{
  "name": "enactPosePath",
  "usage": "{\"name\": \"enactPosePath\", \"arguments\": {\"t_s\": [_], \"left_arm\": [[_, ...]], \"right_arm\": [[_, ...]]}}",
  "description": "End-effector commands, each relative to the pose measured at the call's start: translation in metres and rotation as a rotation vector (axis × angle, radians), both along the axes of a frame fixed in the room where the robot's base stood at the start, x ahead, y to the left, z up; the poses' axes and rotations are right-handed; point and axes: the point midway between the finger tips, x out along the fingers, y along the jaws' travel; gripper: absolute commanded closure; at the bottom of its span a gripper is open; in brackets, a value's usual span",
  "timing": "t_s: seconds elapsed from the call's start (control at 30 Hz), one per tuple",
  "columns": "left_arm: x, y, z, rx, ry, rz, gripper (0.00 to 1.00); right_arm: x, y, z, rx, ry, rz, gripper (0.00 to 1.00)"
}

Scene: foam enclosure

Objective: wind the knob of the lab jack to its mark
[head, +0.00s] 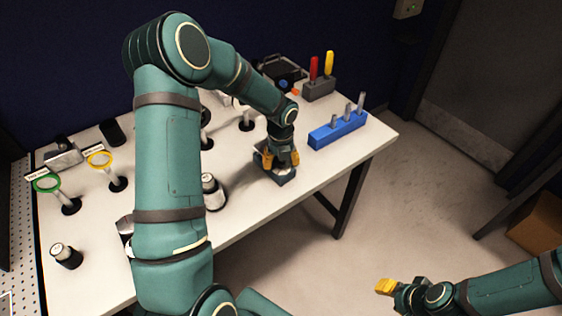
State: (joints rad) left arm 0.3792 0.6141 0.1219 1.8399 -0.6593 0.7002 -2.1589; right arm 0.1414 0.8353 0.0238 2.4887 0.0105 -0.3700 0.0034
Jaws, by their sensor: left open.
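My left gripper (280,163) points down with its yellow fingers apart, over a low dark grey device (286,178) near the table's front edge. This device looks like the lab jack, but its knob and mark are hidden by the gripper or too small to make out. I cannot tell whether the fingers touch it. My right gripper (386,287) is at the lower right, off the table and above the floor. Its yellow fingers look close together, and its opening is unclear.
A blue block with metal pegs (338,130) stands right of my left gripper. Behind it is a grey holder (319,89) with red and yellow handles. Rings on stands (47,184) and bottles (66,256) are at left. My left arm hides much of the white table (90,285).

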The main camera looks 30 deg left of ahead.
Motion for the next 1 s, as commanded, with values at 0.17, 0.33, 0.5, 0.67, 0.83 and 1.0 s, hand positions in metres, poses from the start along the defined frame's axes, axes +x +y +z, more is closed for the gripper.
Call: {"name": "enactPosePath", "arguments": {"t_s": [0.17, 0.33, 0.5, 0.67, 0.83, 1.0], "left_arm": [[0.0000, 0.0000, 0.0001, 0.000, 0.000, 0.000, 0.43], [-0.0001, 0.0001, 0.0002, 0.000, 0.000, 0.000, 1.00], [-0.0001, 0.0001, 0.0002, 0.000, 0.000, 0.001, 1.00], [0.0000, 0.0000, 0.0002, 0.000, 0.000, 0.020, 1.00], [0.0000, -0.0001, 0.0000, 0.000, 0.000, 0.089, 1.00], [0.0000, -0.0003, -0.0003, 0.000, 0.000, 0.208, 1.00]], "right_arm": [[0.0000, 0.0001, 0.0000, 0.000, 0.000, 0.000, 0.53], [-0.0001, 0.0001, 0.0001, 0.000, 0.000, 0.000, 0.53], [-0.0001, 0.0001, 0.0000, 0.000, 0.000, 0.000, 0.53], [-0.0001, 0.0000, -0.0003, 0.000, 0.000, 0.000, 0.53], [-0.0001, 0.0001, -0.0016, 0.000, 0.000, 0.000, 0.53], [-0.0001, 0.0002, -0.0039, 0.000, 0.000, 0.000, 0.53]]}}
